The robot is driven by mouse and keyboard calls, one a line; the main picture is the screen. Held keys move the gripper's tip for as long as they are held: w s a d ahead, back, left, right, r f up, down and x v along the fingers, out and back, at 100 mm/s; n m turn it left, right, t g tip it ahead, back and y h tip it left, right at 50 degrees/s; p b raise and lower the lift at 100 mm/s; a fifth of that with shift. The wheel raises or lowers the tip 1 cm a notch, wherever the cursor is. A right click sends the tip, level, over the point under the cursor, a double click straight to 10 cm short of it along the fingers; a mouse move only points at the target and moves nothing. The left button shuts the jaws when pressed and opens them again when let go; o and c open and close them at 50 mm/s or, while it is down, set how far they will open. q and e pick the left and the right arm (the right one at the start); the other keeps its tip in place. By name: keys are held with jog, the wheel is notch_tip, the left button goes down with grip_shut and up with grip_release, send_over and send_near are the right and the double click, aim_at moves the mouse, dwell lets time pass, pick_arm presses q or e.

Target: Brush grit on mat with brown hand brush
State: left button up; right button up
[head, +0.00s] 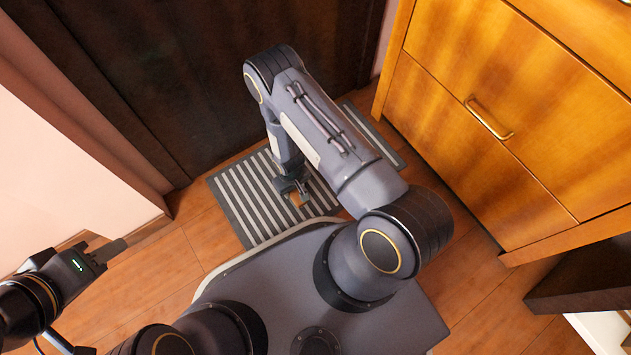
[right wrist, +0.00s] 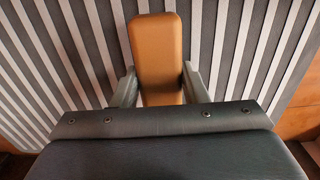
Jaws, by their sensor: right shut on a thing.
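The brown hand brush (right wrist: 160,48) sits between the two fingers of my right gripper (right wrist: 160,85) in the right wrist view. My right gripper (head: 301,190) is shut on it, over the striped mat. In the head view only a small tan part of the brush (head: 295,200) shows. The grey and white striped mat (head: 240,200) lies on the floor, partly hidden by my right arm and base. I cannot make out grit on it. Whether the brush touches the mat is unclear. My left gripper (head: 112,248) is away from the mat at the left, its opening unclear.
A dark door (head: 200,70) stands behind the mat. A wooden cabinet (head: 490,110) with a brass handle (head: 489,120) stands close on the right. A pale wall (head: 60,160) is at the left. Bare wooden floor (head: 165,270) lies left of the mat.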

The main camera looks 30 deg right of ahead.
jog(key=shift+r+p, duration=1.35)
jog(key=shift+r, duration=0.7)
